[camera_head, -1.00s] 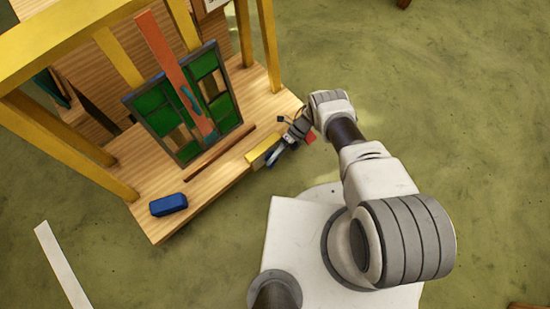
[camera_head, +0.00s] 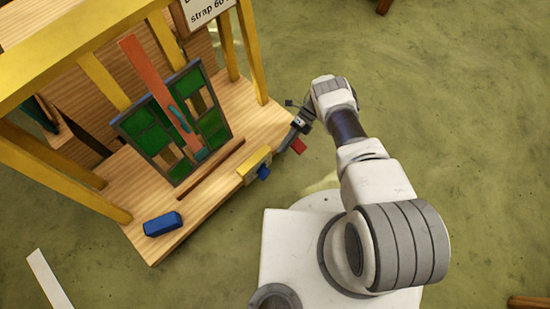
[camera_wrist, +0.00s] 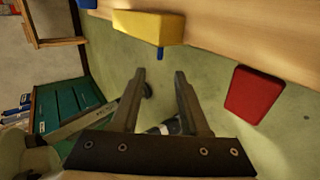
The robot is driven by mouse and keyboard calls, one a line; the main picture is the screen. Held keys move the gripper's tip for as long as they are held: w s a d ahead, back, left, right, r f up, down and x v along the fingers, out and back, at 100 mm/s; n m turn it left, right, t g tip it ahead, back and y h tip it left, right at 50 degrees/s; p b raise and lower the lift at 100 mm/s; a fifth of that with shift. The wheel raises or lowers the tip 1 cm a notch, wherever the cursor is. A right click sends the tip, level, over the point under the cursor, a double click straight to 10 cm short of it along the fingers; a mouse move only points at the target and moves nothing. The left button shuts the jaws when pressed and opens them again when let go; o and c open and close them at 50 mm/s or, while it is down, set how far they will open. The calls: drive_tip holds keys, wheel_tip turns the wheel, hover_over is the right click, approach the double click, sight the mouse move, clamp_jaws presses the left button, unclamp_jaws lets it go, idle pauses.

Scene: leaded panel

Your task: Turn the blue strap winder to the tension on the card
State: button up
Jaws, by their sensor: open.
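A blue knob (camera_head: 263,172), which looks like the strap winder, sits on the front of a yellow block (camera_head: 253,163) at the bench's front edge. In the wrist view the yellow block (camera_wrist: 148,27) is at the top, with a small blue part (camera_wrist: 160,54) under it. My gripper (camera_head: 284,150) is to the right of the knob, apart from it. In the wrist view my gripper (camera_wrist: 160,73) has two spread fingers with nothing between them.
A leaded panel (camera_head: 180,120) with green panes and an orange strap stands on the bench. A blue block (camera_head: 162,224) lies at left. Green floor lies open at right.

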drive_tip(key=shift+v, duration=2.4)
drive_tip(key=shift+c, duration=0.3)
